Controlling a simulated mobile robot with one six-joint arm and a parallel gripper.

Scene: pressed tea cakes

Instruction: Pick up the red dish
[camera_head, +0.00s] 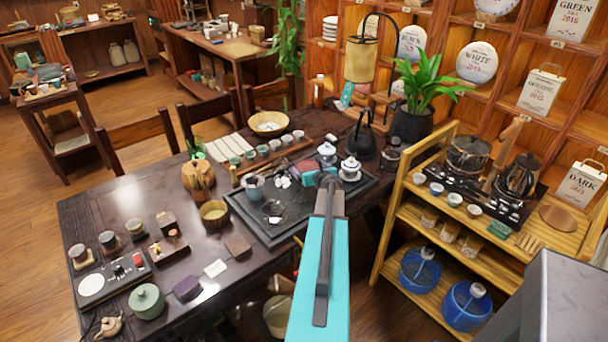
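A small dull-red thing (318,168), which may be the red dish, shows at the back of the dark tea tray (262,225), just beyond the end of my arm. It is partly hidden, and its shape is hard to make out. My teal arm reaches from the bottom of the view up over the tray. My gripper (322,179) is at its far end, small and dark, close to the red thing in the picture. I cannot tell whether they touch or whether the fingers are open.
White lidded bowls (350,169) stand right of the red thing. A black kettle (362,138) and a potted plant (412,125) are behind. A wooden shelf (397,215) stands right. The table's front middle has some bare room.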

